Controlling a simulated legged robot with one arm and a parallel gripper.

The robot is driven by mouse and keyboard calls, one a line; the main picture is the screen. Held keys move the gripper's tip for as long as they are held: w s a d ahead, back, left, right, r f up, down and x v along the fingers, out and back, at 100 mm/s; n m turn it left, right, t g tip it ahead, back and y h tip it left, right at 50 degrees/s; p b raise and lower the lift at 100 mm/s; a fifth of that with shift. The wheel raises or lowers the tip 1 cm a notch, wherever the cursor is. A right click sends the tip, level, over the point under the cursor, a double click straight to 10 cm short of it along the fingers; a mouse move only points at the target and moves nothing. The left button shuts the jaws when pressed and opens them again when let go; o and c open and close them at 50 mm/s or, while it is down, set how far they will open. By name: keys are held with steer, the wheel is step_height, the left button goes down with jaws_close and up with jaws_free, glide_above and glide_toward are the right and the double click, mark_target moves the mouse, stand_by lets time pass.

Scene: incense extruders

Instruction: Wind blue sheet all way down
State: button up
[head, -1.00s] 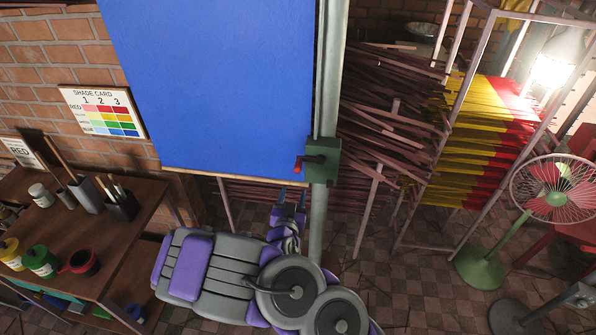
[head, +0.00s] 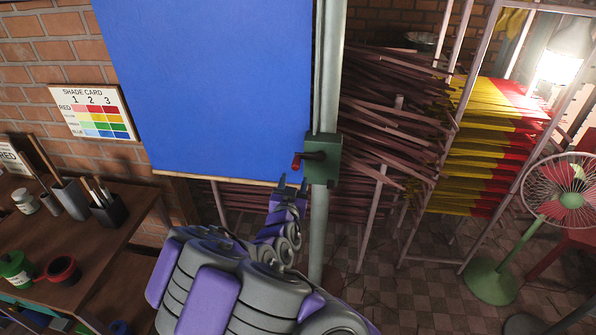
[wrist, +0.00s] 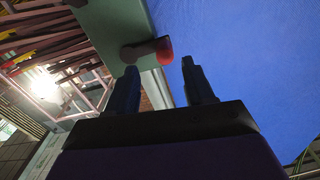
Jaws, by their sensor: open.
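The blue sheet (head: 215,90) hangs in front of the brick wall, with a thin light bar along its bottom edge. A green winder box (head: 322,160) is fixed on the grey post at the sheet's right side. Its crank has a red knob (head: 296,162) pointing left. My gripper (head: 292,183) is open and empty, just below the knob. In the wrist view the red knob (wrist: 165,51) shows beyond and between the two dark fingertips (wrist: 158,72), apart from them. The blue sheet fills the right of that view.
A wooden bench (head: 95,245) with paint pots and brush holders stands at the left. A shade card (head: 93,111) is on the wall. Racks of incense sticks (head: 395,140) stand behind the post, and a fan (head: 565,200) at the right.

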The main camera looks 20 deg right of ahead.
mark_target(295, 168)
steer(key=shift+w+r+b, duration=0.15)
steer(key=shift+w+b, duration=0.25)
steer(key=shift+b, duration=0.35)
steer(key=x, duration=0.7)
steer(key=shift+s, duration=0.1)
steer(key=shift+w+d+r+b, duration=0.1)
steer(key=shift+w+b, duration=0.05)
steer(key=shift+w, duration=0.25)
steer(key=shift+w+d+b, duration=0.15)
steer(key=shift+w, duration=0.2)
steer(key=shift+d, duration=0.1)
steer(key=shift+c, duration=0.4)
jaws_close()
